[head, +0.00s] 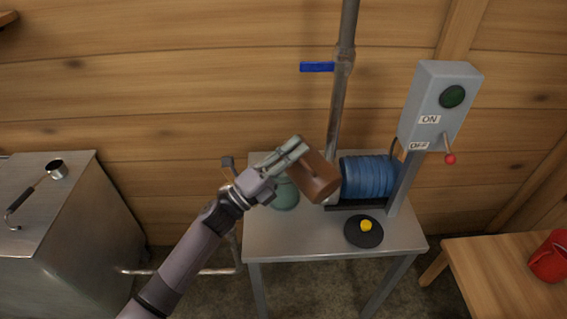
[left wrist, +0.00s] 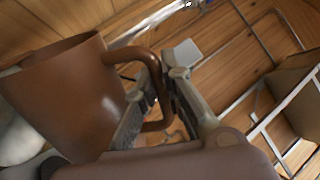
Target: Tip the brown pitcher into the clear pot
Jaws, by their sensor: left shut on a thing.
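The brown pitcher (head: 317,178) is held tilted above the metal table in the head view. In the left wrist view the pitcher (left wrist: 65,95) fills the left side, with its rim at the top and its handle towards the gripper. My left gripper (head: 296,150) is shut on the handle; its fingers (left wrist: 158,100) close around it in the left wrist view. A greenish, see-through rounded pot (head: 285,194), likely the clear pot, stands on the table below the gripper, partly hidden by the gripper and pitcher. The pitcher's contents are hidden. My right gripper is out of view.
The metal table (head: 290,238) also bears a blue ribbed drum (head: 368,177) and a black disc with a yellow knob (head: 364,232). A vertical pipe (head: 341,110) and grey switch post (head: 428,110) rise behind. A steel tank (head: 80,235) stands left; a red vessel (head: 550,258) is right.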

